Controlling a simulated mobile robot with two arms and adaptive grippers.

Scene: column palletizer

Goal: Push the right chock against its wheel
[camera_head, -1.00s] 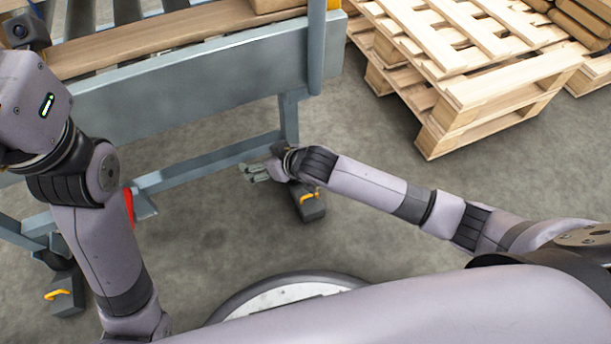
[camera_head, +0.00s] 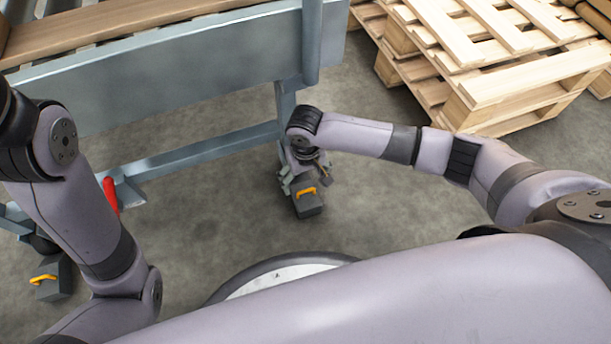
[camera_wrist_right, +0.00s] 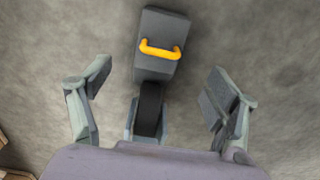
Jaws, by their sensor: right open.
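The right chock (camera_head: 308,203) is a dark grey block with a yellow handle, on the floor by the conveyor's right leg. In the right wrist view the chock (camera_wrist_right: 159,40) lies between and beyond my fingers, with a black wheel (camera_wrist_right: 149,108) directly below it in the picture. I cannot tell whether chock and wheel touch. My right gripper (camera_head: 305,184) is open above the wheel end of the chock; its fingers (camera_wrist_right: 158,92) spread to either side, apart from it. My left arm is at the left of the head view; its gripper is out of frame.
The conveyor frame (camera_head: 190,80) stands behind, with a low crossbar (camera_head: 200,153) and a red handle (camera_head: 110,194). A second chock (camera_head: 52,279) with a yellow handle lies at lower left. Stacked wooden pallets (camera_head: 500,90) stand at upper right. Floor in front of the right chock is clear.

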